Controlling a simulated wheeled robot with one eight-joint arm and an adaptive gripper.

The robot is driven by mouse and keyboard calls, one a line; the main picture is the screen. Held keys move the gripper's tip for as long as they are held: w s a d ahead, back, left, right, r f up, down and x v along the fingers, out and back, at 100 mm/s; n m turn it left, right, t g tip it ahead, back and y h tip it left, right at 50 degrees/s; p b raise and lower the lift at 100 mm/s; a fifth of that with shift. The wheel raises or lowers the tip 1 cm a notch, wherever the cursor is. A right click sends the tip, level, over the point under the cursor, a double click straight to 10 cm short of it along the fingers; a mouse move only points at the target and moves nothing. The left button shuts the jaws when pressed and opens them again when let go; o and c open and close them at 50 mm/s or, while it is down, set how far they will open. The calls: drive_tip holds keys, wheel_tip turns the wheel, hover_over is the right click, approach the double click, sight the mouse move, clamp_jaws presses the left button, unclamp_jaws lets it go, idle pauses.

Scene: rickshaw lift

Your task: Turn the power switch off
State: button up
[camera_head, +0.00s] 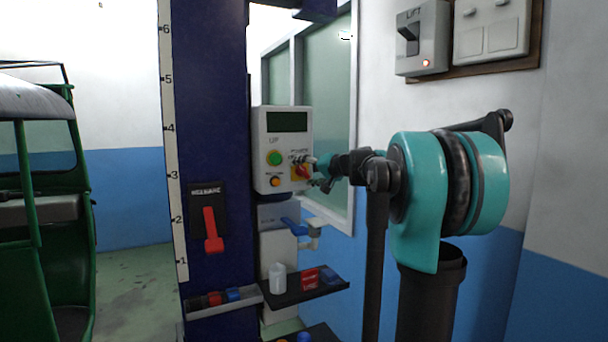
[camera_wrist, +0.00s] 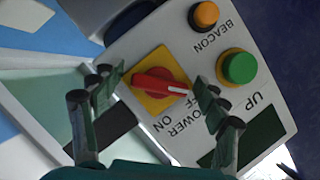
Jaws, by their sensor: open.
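The power switch (camera_wrist: 158,84) is a red rotary knob with a white pointer on a yellow plate, marked POWER, ON and a partly hidden OFF. In the wrist view its pointer aims right, close to the OFF lettering. It also shows in the head view (camera_head: 303,173), at the lower right of the grey control box (camera_head: 263,139). My gripper (camera_wrist: 155,97) is open, with one finger on each side of the knob in the picture. I cannot tell whether either finger touches it. In the head view my gripper (camera_head: 318,170) is close to the box's right side.
The box also has a green UP button (camera_wrist: 238,67) and an orange BEACON button (camera_wrist: 204,15). Below it are a blue-handled valve (camera_head: 293,227) and a shelf (camera_head: 305,291). A red release lever (camera_head: 212,230) is on the blue column. A LIFT switch (camera_head: 408,40) is on the wall.

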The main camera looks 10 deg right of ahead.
drive_tip(key=v, duration=1.2)
drive_tip(key=s+a+f+n+g+h, duration=0.15)
drive_tip(key=s+f, duration=0.35)
drive_tip(key=f, duration=0.5)
drive_tip(key=s+a+f+g+h, duration=0.1)
drive_tip(key=s+a+f+g, duration=0.15)
drive_tip(key=s+f, duration=0.45)
drive_tip(key=s+a+f+n+g+h, duration=0.1)
drive_tip(key=s+a+f+g, duration=0.15)
drive_tip(key=f, duration=0.95)
drive_tip(key=s+d+f+g+h, duration=0.1)
drive_tip(key=s+d+f+h, duration=0.1)
drive_tip(key=s+f, duration=0.6)
drive_tip(key=s+d+f+h, duration=0.1)
drive_tip(key=s+f+h, duration=0.2)
drive_tip(key=s+f, duration=0.6)
drive_tip(key=shift+s+d+f+n+g, duration=0.3)
drive_tip(key=shift+d+f+n+g, duration=0.1)
drive_tip(key=shift+f, duration=0.25)
